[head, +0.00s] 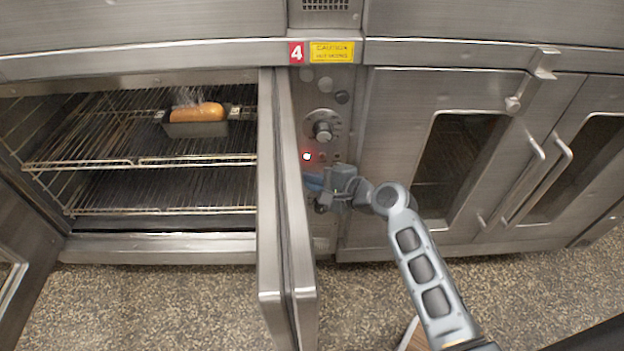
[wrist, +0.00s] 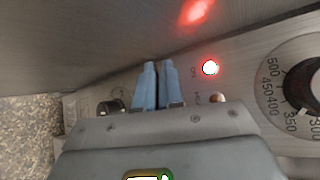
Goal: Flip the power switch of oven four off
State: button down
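Oven four is marked by a red "4" label (head: 297,53) above a narrow control panel. On the panel, a lit red-white lamp (head: 307,156) shows beside an "ON" marking in the wrist view (wrist: 210,68). My gripper (head: 314,184) is at the panel below the lamp. Its two blue fingers (wrist: 157,85) lie close together, with nothing seen between them. Whether the tips touch the panel I cannot tell. I cannot make out the power switch; the fingers may hide it. A small copper-coloured round part (wrist: 218,98) shows partly behind the gripper body.
A temperature dial (head: 323,130) sits above the lamp. A dark knob (wrist: 111,107) lies left of the fingers in the wrist view. The open oven door (head: 283,200) stands close left of my gripper. A loaf in a tin (head: 197,128) steams on the rack. Closed doors (head: 455,160) are at right.

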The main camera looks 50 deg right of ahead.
jog(key=shift+f, duration=0.15)
jog(key=shift+a+f+n+t+h+b, duration=0.1)
jog(key=shift+f+n+t+b, duration=0.9)
jog(key=shift+b, duration=1.7)
jog(key=shift+d+f+n+t+h+b, duration=0.1)
jog(key=shift+f+n+t+b, duration=0.15)
jog(key=shift+n+t+b, duration=1.9)
jog(key=shift+a+f+n+t+h+b, duration=0.1)
jog(key=shift+f+n+t+b, duration=0.65)
jog(key=shift+b, duration=2.5)
jog(key=shift+n, duration=0.3)
jog(key=c, duration=1.5)
grip_release()
jog(key=shift+c, duration=0.2)
jog(key=v, duration=0.7)
jog(key=shift+s+p, duration=0.4)
